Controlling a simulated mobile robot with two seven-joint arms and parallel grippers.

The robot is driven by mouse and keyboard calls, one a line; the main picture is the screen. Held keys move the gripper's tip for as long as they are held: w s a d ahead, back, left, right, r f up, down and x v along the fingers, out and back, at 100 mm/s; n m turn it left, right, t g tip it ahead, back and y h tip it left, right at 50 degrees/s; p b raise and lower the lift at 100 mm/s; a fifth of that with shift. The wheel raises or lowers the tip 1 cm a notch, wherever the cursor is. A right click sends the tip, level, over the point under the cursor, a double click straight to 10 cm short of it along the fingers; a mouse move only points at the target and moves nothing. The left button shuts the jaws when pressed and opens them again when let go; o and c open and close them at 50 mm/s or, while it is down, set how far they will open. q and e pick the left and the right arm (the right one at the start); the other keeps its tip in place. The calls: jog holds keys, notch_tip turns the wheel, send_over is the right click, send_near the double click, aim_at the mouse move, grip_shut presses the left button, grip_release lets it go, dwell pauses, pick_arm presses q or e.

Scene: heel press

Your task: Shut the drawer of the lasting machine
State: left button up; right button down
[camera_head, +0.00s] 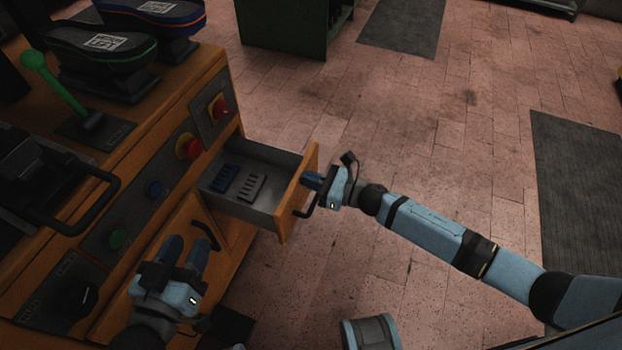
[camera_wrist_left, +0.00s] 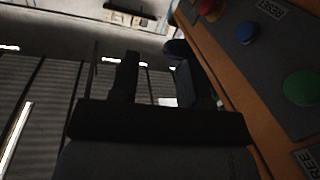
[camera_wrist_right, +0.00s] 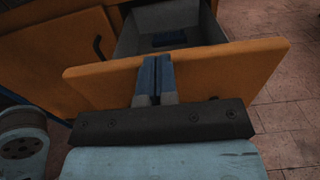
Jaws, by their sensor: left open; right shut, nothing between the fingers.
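The drawer (camera_head: 257,207) of the orange lasting machine (camera_head: 225,113) stands open, pulled out toward the right. Its orange front panel (camera_head: 301,185) has a dark handle (camera_head: 311,205), and a blue piece and a grey piece lie inside. My right gripper (camera_head: 314,183) is shut and empty, its fingertips at the outer face of the drawer front. In the right wrist view the closed fingers (camera_wrist_right: 153,75) overlap the panel (camera_wrist_right: 215,72); contact is hard to tell. My left gripper (camera_head: 188,252) is open and empty before the machine's lower front, left of the drawer; its fingers also show in the left wrist view (camera_wrist_left: 157,78).
A dark handle (camera_head: 206,236) sits below the drawer. A green cabinet (camera_head: 283,28) stands behind.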

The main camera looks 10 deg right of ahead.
aim_at(297, 175)
jog(key=b+x, duration=0.1)
jog(key=x, duration=0.2)
jog(key=shift+a, duration=0.1)
pick_arm(q)
notch_tip(297, 175, up, 5)
jog(key=d+t+h+b, duration=0.2)
pick_arm(e)
jog(key=b+x, duration=0.5)
jog(key=x, duration=1.3)
jog(key=shift+w+f, duration=0.1)
jog(key=shift+f, duration=0.1)
jog(key=shift+w+a+r, duration=0.15)
jog(key=shift+w+a, duration=0.15)
jog(key=shift+a, duration=0.1)
pick_arm(q)
notch_tip(297, 175, down, 8)
jog(key=m+g, duration=0.1)
jog(key=g, duration=0.2)
jog(key=shift+s+d+r, duration=0.15)
jog(key=shift+d+r, duration=0.05)
jog(key=shift+d, duration=0.15)
pick_arm(e)
jog(key=shift+r, duration=0.25)
